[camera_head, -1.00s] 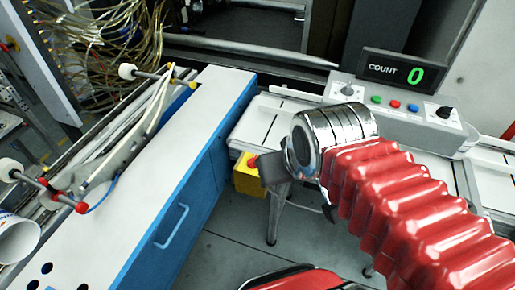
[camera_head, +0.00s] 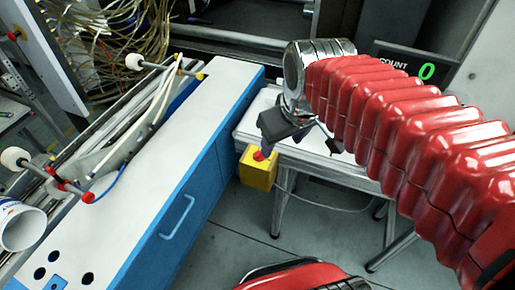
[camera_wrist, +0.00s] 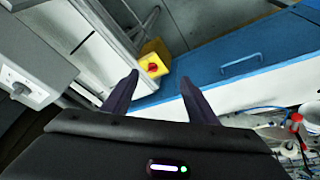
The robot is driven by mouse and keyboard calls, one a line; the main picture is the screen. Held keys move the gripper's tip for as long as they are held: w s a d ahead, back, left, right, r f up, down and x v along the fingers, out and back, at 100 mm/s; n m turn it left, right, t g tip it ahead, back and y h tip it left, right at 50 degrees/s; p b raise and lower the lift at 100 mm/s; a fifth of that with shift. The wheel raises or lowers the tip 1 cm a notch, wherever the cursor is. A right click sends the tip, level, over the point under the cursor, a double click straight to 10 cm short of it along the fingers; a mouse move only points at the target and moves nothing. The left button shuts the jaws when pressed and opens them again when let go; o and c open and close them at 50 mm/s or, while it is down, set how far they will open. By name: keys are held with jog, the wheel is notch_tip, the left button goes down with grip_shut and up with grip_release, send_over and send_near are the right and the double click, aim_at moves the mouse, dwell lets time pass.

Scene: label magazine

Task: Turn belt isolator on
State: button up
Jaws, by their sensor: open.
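No readable label names the belt isolator. A yellow box (camera_head: 258,176) with a red knob (camera_head: 259,156) sits at the end of the white conveyor, beside the blue cabinet. In the wrist view the yellow box (camera_wrist: 155,47) and its red knob (camera_wrist: 152,67) show beyond and between my fingertips. My gripper (camera_head: 270,138) is open and empty, close above the yellow box in the head view; its two dark fingers also show in the wrist view (camera_wrist: 159,83). A grey panel (camera_wrist: 40,70) with a dark rotary knob (camera_wrist: 21,89) is at the left of the wrist view.
The white-topped blue cabinet (camera_head: 190,145) with a handle stands left of the yellow box. The white conveyor (camera_head: 318,150) runs right, under my arm. A count display (camera_head: 410,60) is partly hidden behind my arm. Grey floor is open in front.

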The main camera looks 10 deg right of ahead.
jog(key=w+f+n+g, duration=0.2)
jog(key=w+f+n, duration=0.15)
jog(key=w, duration=0.75)
jog(key=n+g, duration=0.2)
jog(key=n, duration=0.3)
send_over(259, 151)
notch_tip(259, 151, down, 8)
jog(key=shift+r, duration=0.2)
notch_tip(259, 151, down, 14)
jog(key=shift+r, duration=0.1)
jog(key=shift+c, duration=0.4)
jog(key=c, duration=0.9)
jog(key=shift+a, duration=0.2)
jog(key=shift+c, duration=0.4)
jog(key=shift+d+m, duration=0.15)
jog(key=shift+m, duration=0.1)
